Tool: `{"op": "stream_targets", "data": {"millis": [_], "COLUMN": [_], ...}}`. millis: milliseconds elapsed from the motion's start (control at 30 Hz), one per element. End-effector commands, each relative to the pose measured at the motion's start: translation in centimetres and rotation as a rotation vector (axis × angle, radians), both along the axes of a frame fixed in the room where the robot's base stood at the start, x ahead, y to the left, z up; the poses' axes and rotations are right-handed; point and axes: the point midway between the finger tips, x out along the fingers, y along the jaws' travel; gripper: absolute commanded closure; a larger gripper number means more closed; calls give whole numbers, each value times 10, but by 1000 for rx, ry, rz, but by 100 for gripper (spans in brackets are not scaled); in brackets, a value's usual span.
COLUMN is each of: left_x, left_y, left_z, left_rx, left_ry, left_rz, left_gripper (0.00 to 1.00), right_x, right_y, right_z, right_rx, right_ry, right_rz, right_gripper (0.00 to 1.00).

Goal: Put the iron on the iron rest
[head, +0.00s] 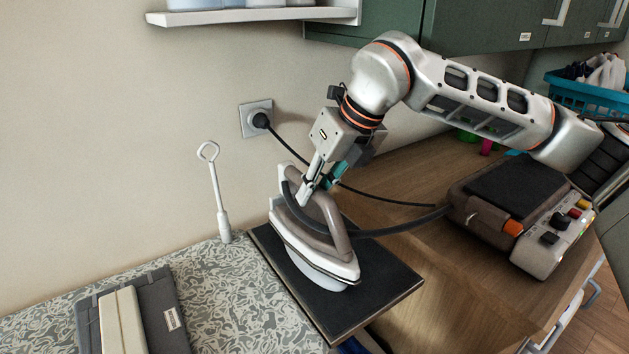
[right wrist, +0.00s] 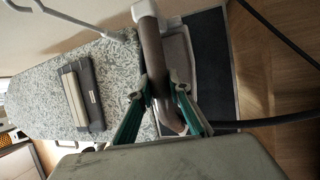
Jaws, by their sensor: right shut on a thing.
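The iron (head: 300,248) is white and grey-brown, with a dark hose. My right gripper (head: 311,192) is shut on its handle from above. The iron is over the black iron rest (head: 385,285) at the end of the patterned ironing board. It looks tilted, with its pale underside partly showing; I cannot tell whether it touches the rest. In the right wrist view, the green-sided fingers (right wrist: 160,98) are on either side of the iron's handle (right wrist: 153,55), and the dark rest (right wrist: 211,65) lies beyond. My left gripper is not in view.
The patterned board (head: 235,305) holds a grey folded item (head: 165,310) and has a white upright holder (head: 219,205). A steam station (head: 520,215) stands on the wooden counter (head: 405,185). The iron's hose and a black cord cross the counter.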

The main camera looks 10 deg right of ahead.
Motion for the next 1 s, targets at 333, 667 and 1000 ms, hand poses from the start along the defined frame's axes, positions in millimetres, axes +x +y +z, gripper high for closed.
{"op": "stream_targets", "data": {"millis": [333, 667, 1000], "left_x": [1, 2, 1], "left_y": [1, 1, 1], "left_z": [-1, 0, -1], "left_rx": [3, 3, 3], "left_ry": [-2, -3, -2], "left_rz": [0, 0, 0], "left_gripper": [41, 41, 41], "right_x": [0, -1, -2], "right_y": [0, 0, -2], "right_z": [-32, -35, -29], "right_rx": [2, -1, -1], "right_ry": [-5, 2, 0], "right_rz": [1, 0, -1], "right_gripper": [100, 65, 65]}}
